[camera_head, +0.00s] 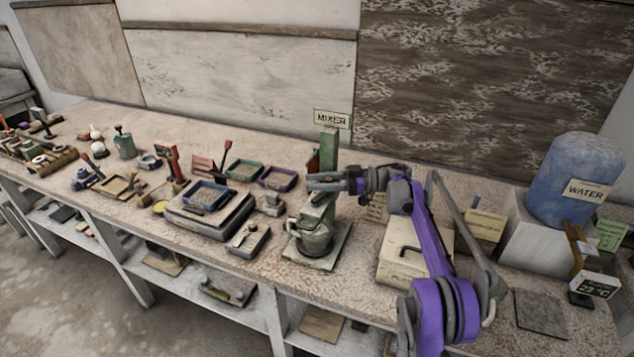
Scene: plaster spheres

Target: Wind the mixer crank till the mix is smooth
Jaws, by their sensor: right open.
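The mixer (329,148) is a green stand on a grey-green base plate, with a sign reading MIXER above it. A grey metal bowl or pot (313,238) sits at its foot; the mix inside cannot be made out. My right gripper (312,182) is open, in front of the mixer's column and above the bowl, with its fingers pointing left. It hides the middle of the mixer. The crank cannot be clearly made out; a dark red part (312,163) shows just above the fingers. Whether the fingers touch anything is unclear. My left gripper is out of view.
A blue water tank (574,180) labelled WATER stands on a white block at the right. A pale box with a dark handle (398,262) sits beneath my right arm. Coloured trays (208,194) and a grey scale-like item (247,240) lie left of the mixer.

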